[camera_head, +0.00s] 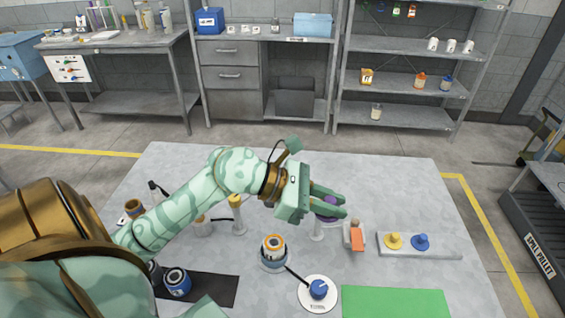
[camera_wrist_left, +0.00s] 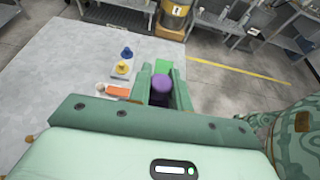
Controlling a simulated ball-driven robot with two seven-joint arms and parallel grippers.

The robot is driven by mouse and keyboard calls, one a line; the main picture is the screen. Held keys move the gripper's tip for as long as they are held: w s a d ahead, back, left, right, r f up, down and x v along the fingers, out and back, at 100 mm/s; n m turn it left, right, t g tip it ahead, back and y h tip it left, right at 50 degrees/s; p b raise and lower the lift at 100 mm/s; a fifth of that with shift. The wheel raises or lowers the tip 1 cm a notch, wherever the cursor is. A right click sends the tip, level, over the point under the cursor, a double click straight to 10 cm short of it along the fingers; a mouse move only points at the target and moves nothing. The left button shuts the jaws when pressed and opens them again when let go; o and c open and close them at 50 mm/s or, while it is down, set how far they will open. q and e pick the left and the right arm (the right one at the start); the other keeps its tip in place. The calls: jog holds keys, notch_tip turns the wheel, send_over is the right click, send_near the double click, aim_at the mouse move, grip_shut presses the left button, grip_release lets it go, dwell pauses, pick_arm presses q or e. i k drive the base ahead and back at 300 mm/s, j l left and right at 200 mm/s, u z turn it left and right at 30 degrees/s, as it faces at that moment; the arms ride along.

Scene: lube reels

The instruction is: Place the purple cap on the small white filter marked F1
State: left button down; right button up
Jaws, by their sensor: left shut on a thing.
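The purple cap (camera_head: 327,209) is between the green fingers of my left gripper (camera_head: 335,203), above the middle of the grey table. My left gripper is shut on it. In the left wrist view the cap (camera_wrist_left: 162,83) sits between the two fingers (camera_wrist_left: 162,90), with a dark part below its purple top. No F1 mark is legible, so I cannot tell which thing is the filter. My right gripper is not in view.
Right of the post are an orange-and-white item (camera_head: 356,238) and a grey tray (camera_head: 420,252) with yellow and blue knobbed pieces. In front are an orange-banded can (camera_head: 273,247), a white disc with a blue piece (camera_head: 316,301) and a green mat (camera_head: 395,302). The table's back right is clear.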

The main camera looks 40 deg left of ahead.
aim_at(274, 242)
jog(key=i+l+u, duration=0.55)
jog(key=l, duration=0.3)
jog(key=u, duration=1.4)
